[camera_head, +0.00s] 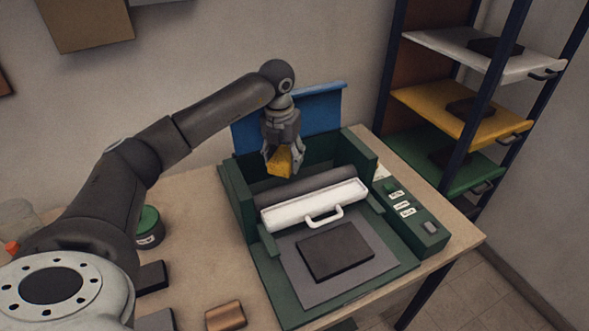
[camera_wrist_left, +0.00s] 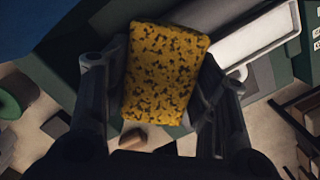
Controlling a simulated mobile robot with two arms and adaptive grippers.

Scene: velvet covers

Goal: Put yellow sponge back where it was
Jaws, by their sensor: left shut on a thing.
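The yellow sponge (camera_head: 279,161) is speckled with dark spots and is held between the fingers of my left gripper (camera_head: 283,152). The sponge fills the middle of the left wrist view (camera_wrist_left: 165,75), with a finger of my gripper (camera_wrist_left: 165,100) on either side. My left gripper is shut on it above the back part of the green machine (camera_head: 241,205), in front of the blue panel (camera_head: 322,111). The sponge looks raised above the dark roller (camera_head: 306,182). My right gripper is not in view.
The machine has a white bar with a handle (camera_head: 314,204) and a dark block (camera_head: 335,250) on its grey bed. A green-lidded jar (camera_head: 149,228) and a brown block (camera_head: 226,316) stand on the table (camera_head: 190,262) to the left. A shelf rack with coloured trays (camera_head: 455,112) stands at right.

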